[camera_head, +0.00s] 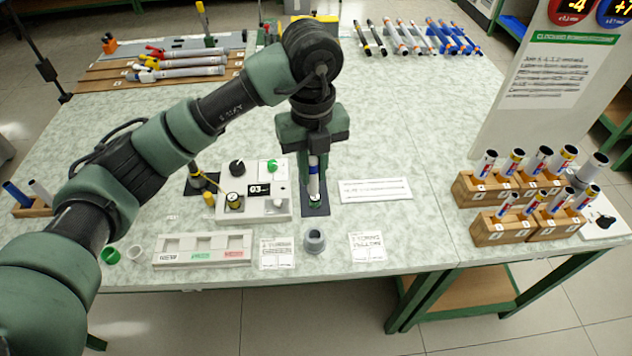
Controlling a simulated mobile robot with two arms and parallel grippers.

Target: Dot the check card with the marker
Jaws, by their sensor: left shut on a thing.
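My left gripper (313,160) points down over the table's middle, shut on a white and blue marker (313,184). The marker is upright, its lower end at a small dark mat (306,208) where some green shows. I cannot tell whether its tip touches. A white card with printed lines (376,190) lies flat just right of the mat; it may be the check card, but its text is too small to read. Two smaller printed cards lie near the front edge, one left (277,253) and one right (367,247). My right gripper is out of view.
A grey device with knobs (262,207) stands close left of the marker. A labelled tray (202,250) and a grey cup (315,240) are in front. Wooden racks of markers (502,230) stand right. Several pens (420,38) lie at the back. Table right of the card is clear.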

